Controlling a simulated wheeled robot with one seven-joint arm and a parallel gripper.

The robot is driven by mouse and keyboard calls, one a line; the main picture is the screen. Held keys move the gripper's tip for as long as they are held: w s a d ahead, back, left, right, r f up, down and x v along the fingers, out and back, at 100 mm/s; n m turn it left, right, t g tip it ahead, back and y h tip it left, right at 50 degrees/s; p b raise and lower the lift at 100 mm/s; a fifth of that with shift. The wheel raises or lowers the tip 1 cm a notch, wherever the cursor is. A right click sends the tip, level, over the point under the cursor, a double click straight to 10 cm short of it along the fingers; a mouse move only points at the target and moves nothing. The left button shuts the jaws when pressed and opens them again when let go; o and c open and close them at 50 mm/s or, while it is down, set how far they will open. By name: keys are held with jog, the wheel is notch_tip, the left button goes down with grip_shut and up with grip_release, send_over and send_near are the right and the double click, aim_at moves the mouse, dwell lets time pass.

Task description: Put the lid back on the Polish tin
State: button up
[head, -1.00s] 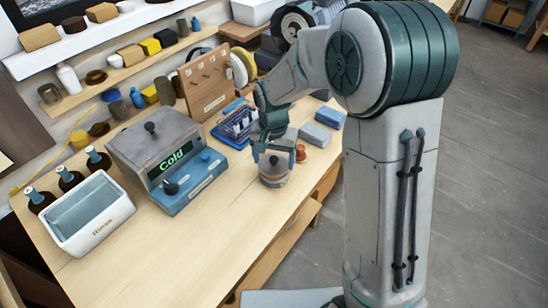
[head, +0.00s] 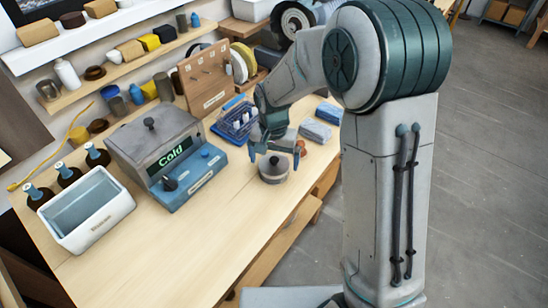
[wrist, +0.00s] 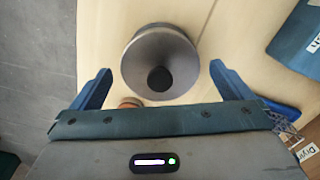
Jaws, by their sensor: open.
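The Polish tin (head: 274,180) stands upright near the front edge of the bench. Its round grey lid (head: 272,167) with a dark knob lies on top of it. The lid looks level, but I cannot tell how tightly it sits. From above, the lid (wrist: 140,68) hides nearly all of the tin in the wrist view. My gripper (head: 272,151) is open and empty just above the lid. In the wrist view its two fingers (wrist: 160,70) stand apart on either side of the lid.
A blue box marked Cold (head: 187,186), a white basin (head: 112,228) and dark bottles (head: 68,176) stand to the left. A blue wire basket (head: 238,122), blue blocks (head: 315,131) and a copper-coloured piece (head: 301,147) are close by. The bench front is clear.

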aim_at(274, 159)
jog(key=shift+r, duration=0.1)
notch_tip(274, 159, up, 13)
jog(key=s+d+n+t, duration=0.1)
jog(key=s+d, duration=0.6)
jog(key=s, duration=0.2)
jog(key=s+d+r+n+t, duration=0.1)
jog(key=s+d+n+t, duration=0.1)
jog(key=s+d, duration=0.4)
jog(key=s, duration=0.4)
jog(key=shift+s+d+r, duration=0.2)
jog(key=shift+s+d, duration=0.05)
jog(key=shift+d, duration=0.15)
dwell(0.4)
